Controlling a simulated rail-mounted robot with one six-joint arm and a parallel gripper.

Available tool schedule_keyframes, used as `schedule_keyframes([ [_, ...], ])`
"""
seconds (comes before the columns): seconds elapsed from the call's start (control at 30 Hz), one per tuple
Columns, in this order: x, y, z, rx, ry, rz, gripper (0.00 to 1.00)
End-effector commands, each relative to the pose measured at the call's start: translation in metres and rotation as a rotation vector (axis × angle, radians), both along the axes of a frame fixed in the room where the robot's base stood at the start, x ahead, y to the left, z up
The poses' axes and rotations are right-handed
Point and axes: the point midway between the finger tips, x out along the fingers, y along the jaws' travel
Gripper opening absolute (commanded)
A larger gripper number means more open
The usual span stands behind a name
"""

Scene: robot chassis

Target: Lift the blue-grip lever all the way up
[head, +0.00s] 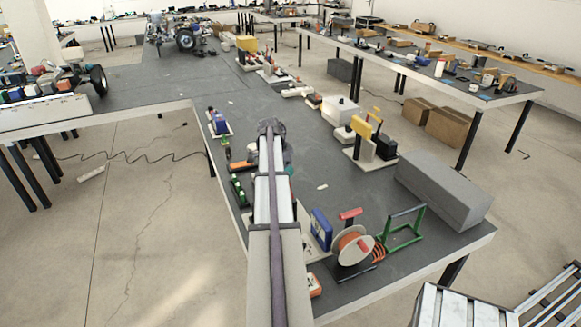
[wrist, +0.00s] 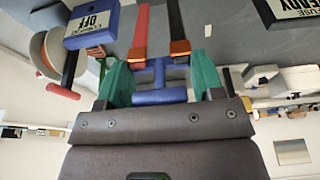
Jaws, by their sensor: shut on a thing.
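Two bars, one red and one black, with copper-coloured ends lie just beyond the grip. How they join the lever is unclear. In the head view my arm covers the lever, and only a bit of a green finger shows beside the arm.
A blue box marked OFF (wrist: 92,22) and a box marked FUSE READY (wrist: 295,8) flank the lever in the wrist view. In the head view, an orange cable reel (head: 352,246), a green frame (head: 402,230) and a long grey box (head: 440,190) stand to the right on the dark table.

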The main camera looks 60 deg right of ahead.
Motion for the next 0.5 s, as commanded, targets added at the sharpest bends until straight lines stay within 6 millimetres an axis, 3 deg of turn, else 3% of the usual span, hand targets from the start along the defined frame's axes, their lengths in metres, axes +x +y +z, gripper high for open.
schedule_keyframes([
  [0.5, -0.0069, -0.0074, 0.0014, -0.007, 0.006, -0.002, 0.18],
])
